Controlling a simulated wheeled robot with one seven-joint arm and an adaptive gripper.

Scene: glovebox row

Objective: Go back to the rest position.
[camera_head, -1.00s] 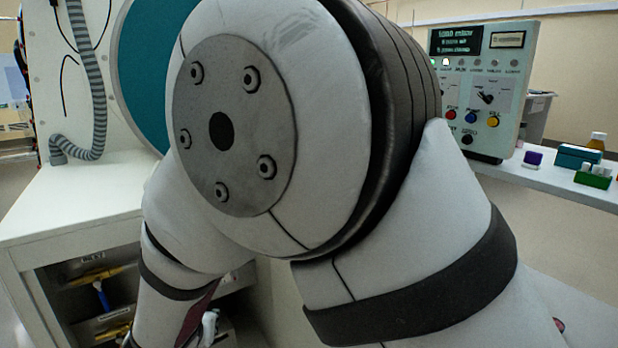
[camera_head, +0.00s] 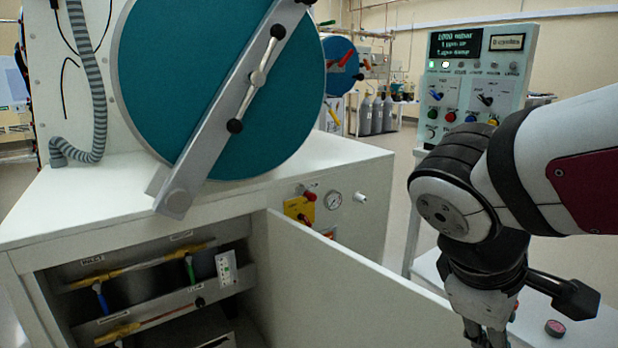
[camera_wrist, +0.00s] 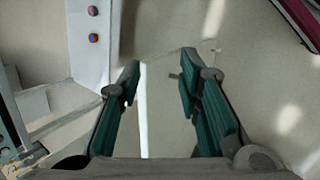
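My gripper (camera_wrist: 159,68) is open in the wrist view, with its two green-padded fingers apart and nothing between them. In the head view my gripper hangs pointing down at the bottom right, and its fingertips are cut off by the frame edge. My arm is bent at the right side of the head view, in front of the control panel (camera_head: 478,70). No object is held. Below the fingers in the wrist view are a bare floor and a pale panel edge.
The glovebox's teal round door (camera_head: 215,90) is closed, with a bar across it. The cabinet door (camera_head: 345,285) below stands open beside my gripper, showing pipes with yellow, blue and green handles. A small dark puck with a pink top (camera_head: 555,328) lies on the white bench at right.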

